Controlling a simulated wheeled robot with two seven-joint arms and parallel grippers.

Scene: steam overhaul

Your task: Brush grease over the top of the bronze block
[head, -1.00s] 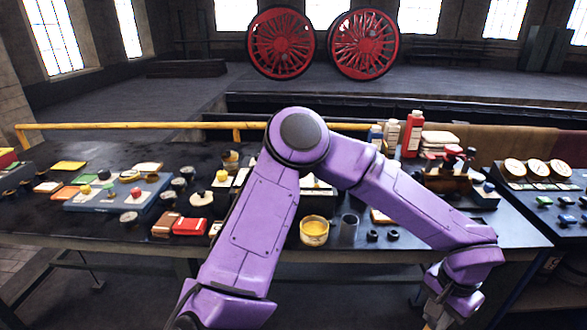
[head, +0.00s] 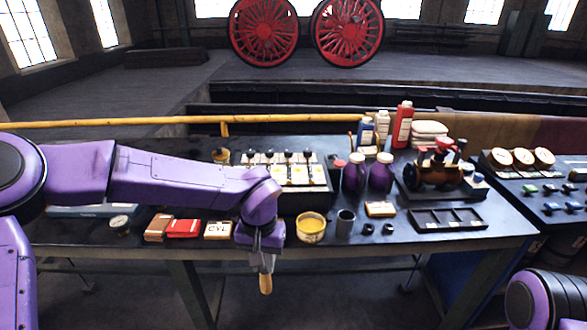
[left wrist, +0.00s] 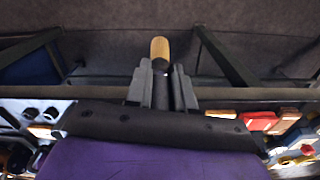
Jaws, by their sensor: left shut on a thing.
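My left gripper (head: 265,258) is shut on a brush-like tool with a wooden handle (head: 266,283), held in front of the bench's front edge, handle end down. In the left wrist view the tan handle end (left wrist: 160,50) sticks out beyond the two fingers (left wrist: 160,88); any bristles are hidden. A round tub of yellow grease (head: 311,228) stands on the bench just right of the gripper. A bronze-coloured fitting with red handles (head: 434,176) sits on a dark base at the right; I cannot tell whether it is the bronze block. My right gripper is out of view.
Beside the tub stand a grey cup (head: 345,222) and small black rings (head: 368,229). A yellow rail (head: 120,122) runs behind the bench.

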